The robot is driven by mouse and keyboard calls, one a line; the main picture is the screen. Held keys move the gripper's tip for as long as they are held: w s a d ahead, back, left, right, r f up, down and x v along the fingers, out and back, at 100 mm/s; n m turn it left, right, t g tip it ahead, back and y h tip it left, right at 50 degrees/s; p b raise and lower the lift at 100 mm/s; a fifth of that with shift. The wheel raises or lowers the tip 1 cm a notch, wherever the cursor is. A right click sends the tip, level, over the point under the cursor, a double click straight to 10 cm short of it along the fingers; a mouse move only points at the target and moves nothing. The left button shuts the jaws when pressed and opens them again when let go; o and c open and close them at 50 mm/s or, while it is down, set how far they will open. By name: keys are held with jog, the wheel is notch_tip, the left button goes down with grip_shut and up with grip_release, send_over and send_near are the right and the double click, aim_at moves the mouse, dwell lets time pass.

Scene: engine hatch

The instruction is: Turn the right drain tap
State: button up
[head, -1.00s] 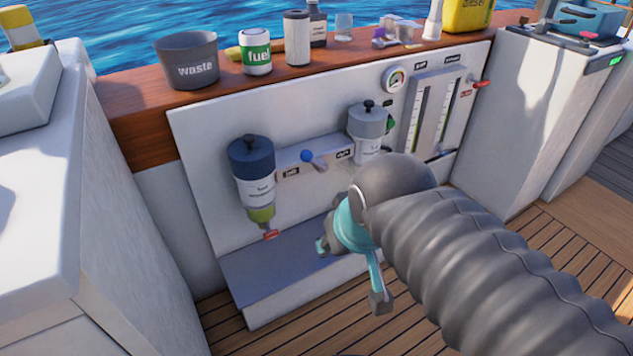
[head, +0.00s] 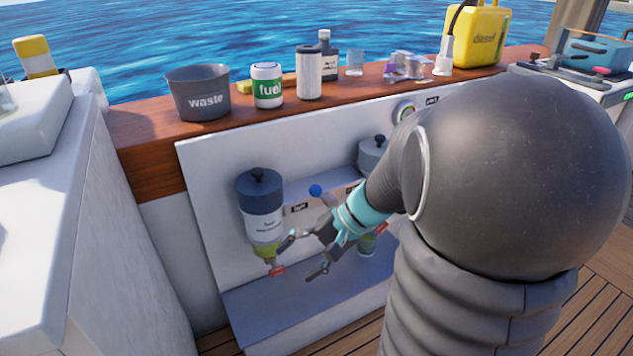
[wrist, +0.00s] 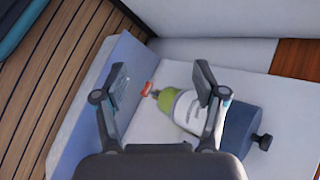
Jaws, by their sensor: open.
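The filter on the right of the panel has a grey cap (head: 374,155) and a red tap (head: 382,228); my arm hides most of its body. The filter on the left has a dark blue cap (head: 260,185), a white body and a green-yellow bowl, with a red tap (head: 277,270) at its bottom. My gripper (head: 302,257) is open and empty, just right of the left filter's tap in the head view. In the wrist view this red tap (wrist: 147,88) lies between the finger directions, beyond the fingertips, with the filter bowl (wrist: 177,102) beside it.
A blue-knobbed lever (head: 316,190) sits between the filters. A grey ledge (head: 300,305) runs below them. A white block (head: 40,230) stands at left.

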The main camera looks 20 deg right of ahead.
jog(key=w+d+f+m+t+y, duration=0.2)
jog(key=w+d+f+m+t, duration=0.2)
jog(key=w+d, duration=0.25)
jog(key=m+t+h+b, duration=0.1)
jog(key=m+t+h, duration=0.95)
jog(key=m, duration=0.45)
send_near(382, 229)
jog(key=shift+n+t+y, duration=0.3)
jog(key=shift+t+y, duration=0.15)
jog(key=shift+y, duration=0.2)
jog(key=w, duration=0.7)
jog(key=w+f, duration=0.1)
jog(key=w, duration=0.3)
jog(key=shift+d, duration=0.25)
jog(key=shift+c, duration=0.3)
jog(key=shift+s, duration=0.1)
jog(key=c, duration=1.1)
